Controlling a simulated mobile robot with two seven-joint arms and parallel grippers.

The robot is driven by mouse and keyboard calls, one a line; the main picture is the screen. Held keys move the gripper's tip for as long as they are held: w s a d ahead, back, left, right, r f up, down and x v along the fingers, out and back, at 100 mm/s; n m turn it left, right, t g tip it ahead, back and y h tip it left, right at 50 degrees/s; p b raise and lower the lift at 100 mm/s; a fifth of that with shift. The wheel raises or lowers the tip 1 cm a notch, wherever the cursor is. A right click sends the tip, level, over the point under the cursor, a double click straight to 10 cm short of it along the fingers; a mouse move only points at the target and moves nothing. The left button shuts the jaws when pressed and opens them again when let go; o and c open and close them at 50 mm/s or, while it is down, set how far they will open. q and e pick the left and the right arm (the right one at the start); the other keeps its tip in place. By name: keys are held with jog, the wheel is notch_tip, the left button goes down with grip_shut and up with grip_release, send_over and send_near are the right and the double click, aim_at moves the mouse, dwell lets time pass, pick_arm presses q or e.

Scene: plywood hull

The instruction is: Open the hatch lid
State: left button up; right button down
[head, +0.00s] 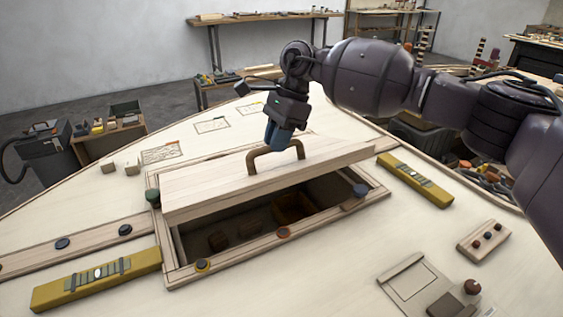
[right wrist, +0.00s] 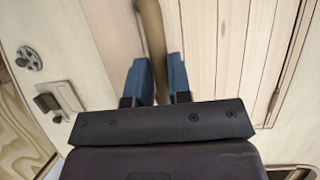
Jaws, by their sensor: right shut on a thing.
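The hatch lid (head: 225,182) is a pale wooden panel with a brown arched handle (head: 252,163) on top. It is tilted up, with its near edge raised above the frame (head: 235,262), so a dark opening (head: 255,222) shows beneath it. My right gripper (head: 277,146) comes from above and is shut on the handle. In the right wrist view, its blue fingers (right wrist: 155,80) stand on either side of the handle bar (right wrist: 152,40). My left gripper does not show.
Yellow levels (head: 97,279) lie at the front left and, another (head: 415,180), to the right of the hatch. Several round knobs sit on the frame. A wooden block with knobs (head: 484,241) stands at the right. Blocks (head: 120,166) lie behind left.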

jog(key=w+r, duration=0.1)
jog(key=w+a+r+b, duration=0.1)
jog(key=w+r, duration=0.2)
jog(key=shift+a+b, duration=0.3)
jog(key=shift+b, duration=0.05)
jog(key=c, duration=1.3)
grip_release()
jog(key=shift+f, duration=0.1)
jog(key=shift+o, duration=1.1)
jog(key=shift+w+a+f, duration=0.1)
jog(key=shift+w+a, duration=0.05)
jog(key=shift+w, duration=0.1)
jog(key=shift+s+r, duration=0.2)
jog(key=shift+r, duration=0.25)
jog(key=v, duration=1)
jog(key=shift+w+r, duration=0.15)
jog(key=shift+r, duration=0.1)
jog(key=shift+d, duration=0.2)
